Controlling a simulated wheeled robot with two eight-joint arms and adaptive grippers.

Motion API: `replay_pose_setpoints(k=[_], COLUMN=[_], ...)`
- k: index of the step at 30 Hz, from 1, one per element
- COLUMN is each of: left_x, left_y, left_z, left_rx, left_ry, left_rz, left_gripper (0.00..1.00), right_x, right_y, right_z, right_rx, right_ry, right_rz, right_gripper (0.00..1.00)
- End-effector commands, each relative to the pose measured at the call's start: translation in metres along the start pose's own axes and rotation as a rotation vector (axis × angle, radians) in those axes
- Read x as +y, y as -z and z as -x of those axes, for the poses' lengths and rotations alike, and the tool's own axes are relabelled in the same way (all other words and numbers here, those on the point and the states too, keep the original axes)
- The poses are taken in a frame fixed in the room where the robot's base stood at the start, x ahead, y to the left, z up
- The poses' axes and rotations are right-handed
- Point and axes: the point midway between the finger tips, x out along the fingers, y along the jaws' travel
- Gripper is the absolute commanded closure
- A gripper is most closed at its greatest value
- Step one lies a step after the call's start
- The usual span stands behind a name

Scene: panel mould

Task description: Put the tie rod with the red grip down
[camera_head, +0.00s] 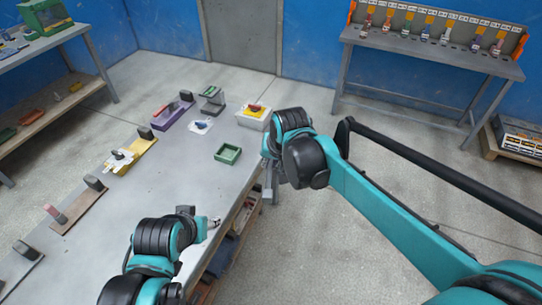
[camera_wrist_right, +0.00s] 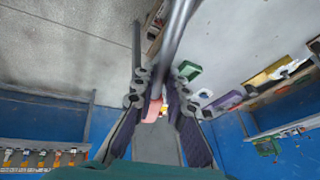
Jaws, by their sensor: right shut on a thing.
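The tie rod (camera_wrist_right: 176,35) is a long grey bar that runs up through the middle of the right wrist view. Its pinkish-red grip (camera_wrist_right: 154,109) sits between the fingers of my right gripper (camera_wrist_right: 162,92), which is shut on it. In the head view my right gripper (camera_head: 270,182) points down beside the right edge of the grey table; the rod cannot be made out clearly there. My left gripper (camera_head: 209,222) is low over the table's near right part; its finger opening is too small to judge.
The grey table (camera_head: 185,185) carries a green tray (camera_head: 228,153), a white box (camera_head: 254,117), a purple base (camera_head: 172,114), a yellow board (camera_head: 134,156) and a brown board (camera_head: 80,211). Its middle is clear. A bench (camera_head: 430,55) with a rack of bottles stands at the back right.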

Motion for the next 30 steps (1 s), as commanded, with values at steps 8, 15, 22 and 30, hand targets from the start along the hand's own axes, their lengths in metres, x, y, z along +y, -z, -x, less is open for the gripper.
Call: replay_pose_setpoints(k=[8, 15, 22, 30], left_x=[-0.001, -0.001, -0.001, -0.001], left_y=[-0.006, -0.006, -0.005, -0.005], left_z=[-0.002, -0.002, -0.002, -0.002], left_rx=[0.013, 0.012, 0.011, 0.011], left_ry=[0.003, 0.003, 0.003, 0.002], left_rz=[-0.002, -0.001, -0.001, -0.001], left_gripper=[0.52, 0.52, 0.52, 0.52], right_x=[0.010, 0.095, 0.180, 0.217], right_y=[-0.001, -0.021, -0.068, -0.101], right_z=[-0.008, -0.061, -0.098, -0.108], right_rx=[-0.003, -0.025, -0.033, -0.026], right_ry=[-0.002, 0.003, 0.029, 0.049], right_rz=[0.001, 0.031, 0.081, 0.118], right_gripper=[1.00, 1.00, 1.00, 1.00])
